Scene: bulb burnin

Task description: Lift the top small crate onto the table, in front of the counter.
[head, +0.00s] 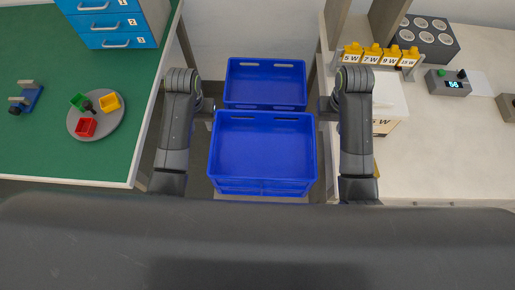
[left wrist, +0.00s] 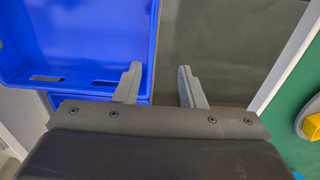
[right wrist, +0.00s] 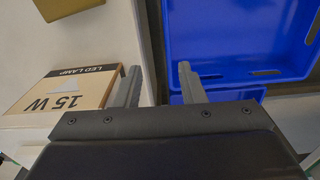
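A blue small crate (head: 262,145) stands between the two worktops in the head view and looks empty. Blue crate sides show under its near edge, so it appears to be on a stack. Another blue crate (head: 265,83) is just behind it. My left gripper (head: 209,115) is at its left side and my right gripper (head: 324,109) at its right side, both near the far corners. In the left wrist view the fingers (left wrist: 160,85) are apart, one overlapping the crate's edge. In the right wrist view the fingers (right wrist: 159,85) are likewise apart. I cannot tell whether they touch the crate.
A green-topped table (head: 60,150) at left bears blue drawers (head: 115,25), a round grey tray (head: 96,120) with coloured bins, and a small blue stand. A pale counter (head: 450,140) at right bears a lamp rack, a display box (head: 447,82) and a lamp carton (right wrist: 65,90) near its edge.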

